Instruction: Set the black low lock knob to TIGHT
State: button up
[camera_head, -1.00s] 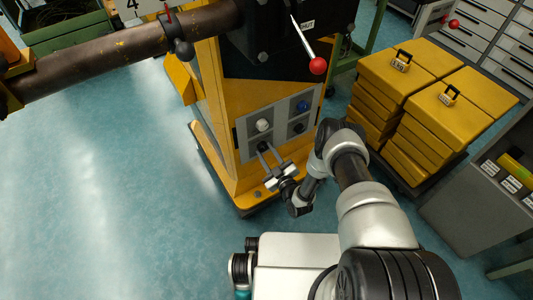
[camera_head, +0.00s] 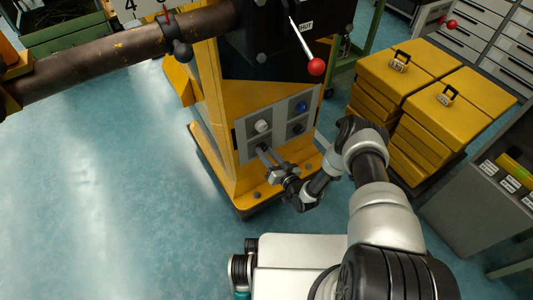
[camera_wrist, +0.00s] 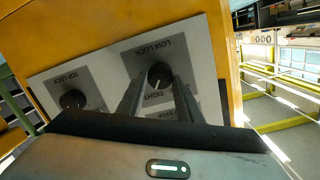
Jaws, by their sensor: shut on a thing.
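The black low lock knob (camera_wrist: 160,75) is round, with a pale pointer mark, on a grey plate lettered LOW LOCK. Its mark points down, slightly left, towards the lettering TIGHT in the wrist view; the exact alignment is hard to judge. My gripper (camera_wrist: 158,84) is shut on this knob, one finger at each side. In the head view, my gripper (camera_head: 264,151) reaches the lower left of the light panel (camera_head: 283,121) on the yellow post, and its fingers mostly hide the knob.
A second black knob (camera_wrist: 72,100), on the TOP LOCK plate, sits left in the wrist view. A white knob (camera_head: 262,126) and a blue knob (camera_head: 301,107) are on the panel. A red-balled lever (camera_head: 316,66) juts out above. Yellow weights (camera_head: 405,100) stand to the right.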

jog(key=shift+w+m, duration=0.1)
jog(key=shift+m, duration=0.7)
jog(key=o, duration=1)
jog(key=shift+o, duration=0.2)
jog(key=shift+s+d, duration=0.1)
jog(key=shift+s, duration=0.1)
